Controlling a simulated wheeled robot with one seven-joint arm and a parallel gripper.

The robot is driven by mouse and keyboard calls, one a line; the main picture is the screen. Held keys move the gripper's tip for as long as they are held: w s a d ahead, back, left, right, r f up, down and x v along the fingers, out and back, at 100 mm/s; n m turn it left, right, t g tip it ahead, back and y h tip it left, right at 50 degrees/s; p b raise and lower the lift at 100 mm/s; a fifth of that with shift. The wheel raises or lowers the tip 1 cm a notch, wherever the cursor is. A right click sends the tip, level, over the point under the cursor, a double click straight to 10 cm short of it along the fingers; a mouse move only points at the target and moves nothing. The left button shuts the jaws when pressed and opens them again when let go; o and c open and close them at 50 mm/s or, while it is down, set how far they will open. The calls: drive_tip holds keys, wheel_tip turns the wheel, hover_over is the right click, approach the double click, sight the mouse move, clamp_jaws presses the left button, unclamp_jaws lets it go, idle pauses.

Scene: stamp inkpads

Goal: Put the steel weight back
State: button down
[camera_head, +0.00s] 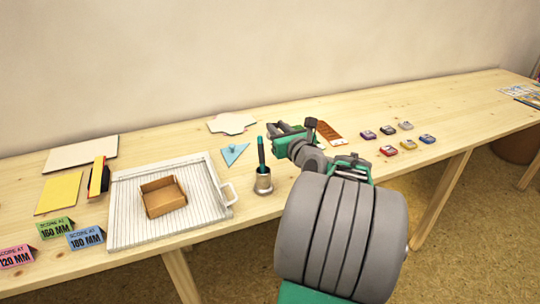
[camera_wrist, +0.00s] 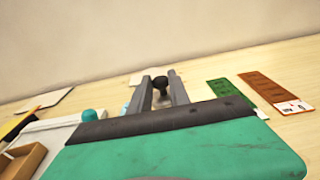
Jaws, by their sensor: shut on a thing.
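The rest of the held thing is hidden behind my green palm. In the head view the weight cannot be made out among the fingers. I cannot tell whether its bottom touches the table.
A ribbed white board (camera_head: 130,212) bears an open cardboard box (camera_head: 164,197). A blue triangle (camera_head: 234,153), pale octagonal card (camera_head: 232,123) and brown strip (camera_head: 329,132) lie nearby. Several inkpads (camera_head: 389,150) stand right.

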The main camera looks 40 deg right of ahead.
wheel_tip(320, 180, down, 8)
drive_tip(key=b, duration=0.3)
drive_tip(key=shift+f, duration=0.2)
drive_tip(key=shift+f, duration=0.15)
drive_tip(key=c, duration=1.2)
unclamp_jaws()
drive_tip(key=shift+a, duration=0.1)
drive_tip(key=shift+c, duration=0.2)
drive_tip(key=p+v, duration=0.3)
drive_tip(key=v, duration=0.9)
